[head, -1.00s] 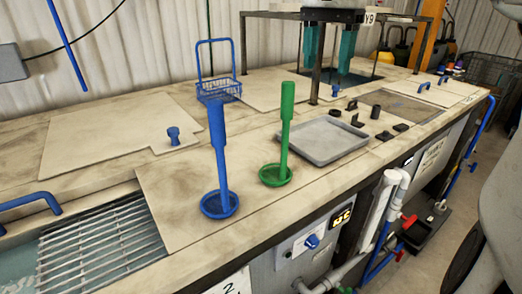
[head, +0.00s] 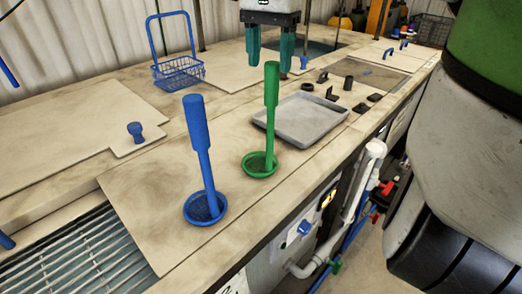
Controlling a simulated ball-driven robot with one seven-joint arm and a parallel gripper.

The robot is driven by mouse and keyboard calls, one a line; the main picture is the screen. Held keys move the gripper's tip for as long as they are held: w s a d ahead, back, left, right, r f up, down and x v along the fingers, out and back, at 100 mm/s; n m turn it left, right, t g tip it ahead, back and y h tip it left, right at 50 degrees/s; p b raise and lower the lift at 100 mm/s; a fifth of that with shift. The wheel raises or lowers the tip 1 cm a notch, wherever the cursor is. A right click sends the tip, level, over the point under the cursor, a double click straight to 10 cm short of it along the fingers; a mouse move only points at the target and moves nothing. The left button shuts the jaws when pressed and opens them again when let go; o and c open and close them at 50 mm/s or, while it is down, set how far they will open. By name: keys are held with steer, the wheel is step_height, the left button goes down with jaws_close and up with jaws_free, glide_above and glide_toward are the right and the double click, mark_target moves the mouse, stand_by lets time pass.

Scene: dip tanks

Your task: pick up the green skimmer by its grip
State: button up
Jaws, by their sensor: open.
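The green skimmer (head: 271,110) stands upright on the pale worktop, its round bowl at the bottom and its thicker grip at the top. My gripper (head: 270,58) points down at the top of the head view, its two teal fingers apart and nothing held between them. In the picture the top of the grip shows in the gap between the fingertips. I cannot tell from this one view how far apart they are in depth. The skimmer's bowl and handle are in plain sight.
A similar blue skimmer (head: 205,160) stands close at the left. A grey tray (head: 296,141) lies just right of the green skimmer. A blue wire basket (head: 178,73) and a blue knob (head: 135,132) are farther left. Small black parts (head: 349,83) lie behind the tray.

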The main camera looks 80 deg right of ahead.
mark_target(272, 79)
steer(key=f, duration=0.3)
steer(key=f+p, duration=0.1)
steer(key=f, duration=0.1)
steer(key=shift+s+a, duration=0.25)
steer(key=shift+s, duration=0.1)
jaws_close()
steer(key=shift+r, duration=0.1)
stand_by(1.0)
